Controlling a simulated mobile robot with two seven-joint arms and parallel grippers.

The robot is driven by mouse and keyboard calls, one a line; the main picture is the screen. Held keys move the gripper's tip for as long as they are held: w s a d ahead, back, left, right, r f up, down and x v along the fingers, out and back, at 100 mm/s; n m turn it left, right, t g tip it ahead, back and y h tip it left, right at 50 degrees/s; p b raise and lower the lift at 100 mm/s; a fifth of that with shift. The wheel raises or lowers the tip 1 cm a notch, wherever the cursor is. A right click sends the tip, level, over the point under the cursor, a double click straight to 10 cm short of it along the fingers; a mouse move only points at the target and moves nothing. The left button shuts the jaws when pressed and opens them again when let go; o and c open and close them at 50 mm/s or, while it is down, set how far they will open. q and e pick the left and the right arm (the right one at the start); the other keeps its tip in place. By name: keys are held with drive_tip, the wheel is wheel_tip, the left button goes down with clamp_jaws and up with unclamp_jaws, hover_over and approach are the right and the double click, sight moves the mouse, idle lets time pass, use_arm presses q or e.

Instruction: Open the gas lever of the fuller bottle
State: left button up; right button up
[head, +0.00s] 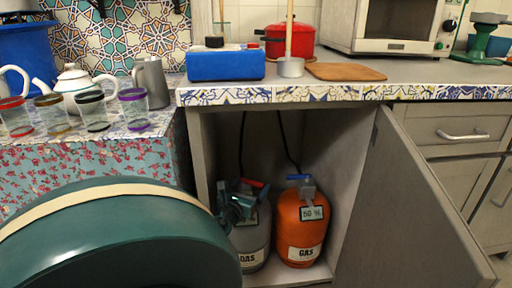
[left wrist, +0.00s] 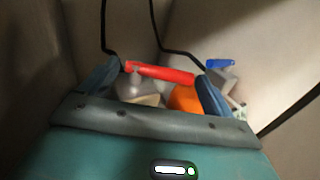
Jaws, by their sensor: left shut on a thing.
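Two gas bottles stand side by side in the open cabinet. The grey bottle (head: 252,238) on the left has a red lever (head: 252,183) on top; my gripper hides part of its valve. The orange bottle (head: 300,232) on the right has a blue lever (head: 298,177) and a tag (head: 313,213) reading 50 %. I cannot read a tag on the grey bottle. My left gripper (head: 240,204) is at the grey bottle's valve. In the left wrist view the red lever (left wrist: 160,72) lies crosswise between its fingers (left wrist: 156,88), which are shut on it. My right gripper is not in view.
The cabinet door (head: 410,205) stands open to the right. The countertop (head: 425,77) above holds a blue box (head: 226,65), a red pot (head: 289,40) and a cutting board (head: 345,72). Several glasses and a white teapot (head: 72,82) stand on the left table. Dark hoses run behind the bottles.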

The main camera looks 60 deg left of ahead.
use_arm(q)
drive_tip(key=shift+f, duration=0.1)
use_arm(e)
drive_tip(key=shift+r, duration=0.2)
use_arm(q)
drive_tip(key=o, duration=1.1)
drive_tip(key=shift+o, duration=0.2)
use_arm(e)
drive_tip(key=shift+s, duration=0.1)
use_arm(q)
drive_tip(key=shift+r, duration=0.3)
wheel_tip(320, 180, up, 10)
drive_tip(key=p, duration=0.9)
drive_tip(key=shift+f, duration=0.2)
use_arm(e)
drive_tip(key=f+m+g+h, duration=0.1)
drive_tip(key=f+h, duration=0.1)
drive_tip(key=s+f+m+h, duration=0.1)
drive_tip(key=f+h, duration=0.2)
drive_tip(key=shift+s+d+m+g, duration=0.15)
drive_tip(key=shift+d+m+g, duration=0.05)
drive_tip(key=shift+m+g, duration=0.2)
use_arm(q)
drive_tip(key=shift+c, duration=0.4)
